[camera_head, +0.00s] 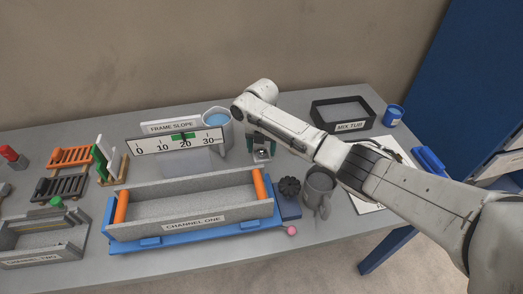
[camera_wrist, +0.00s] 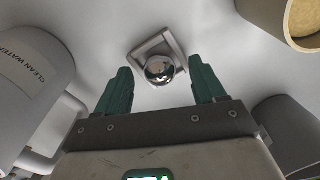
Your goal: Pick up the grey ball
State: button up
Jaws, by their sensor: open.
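The grey ball (camera_wrist: 160,69) is a shiny metal sphere resting on a small square light-grey holder (camera_wrist: 144,47). In the head view the ball (camera_head: 261,152) shows small, on its holder behind the channel. My gripper (camera_wrist: 160,88) has two green fingers, spread apart with nothing between the pads. In the wrist view the ball is centred just beyond the gap between the fingertips. In the head view my gripper (camera_head: 259,146) is above the holder, partly hidden by my arm.
The clean water jug (camera_wrist: 35,80) stands close left of my gripper. The Channel One trough (camera_head: 190,225) lies in front. The Mix Tub (camera_head: 343,127) is at back right.

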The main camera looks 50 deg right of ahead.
jog(key=shift+f, duration=0.3)
jog(key=shift+c, duration=0.2)
jog(key=c, duration=1.2)
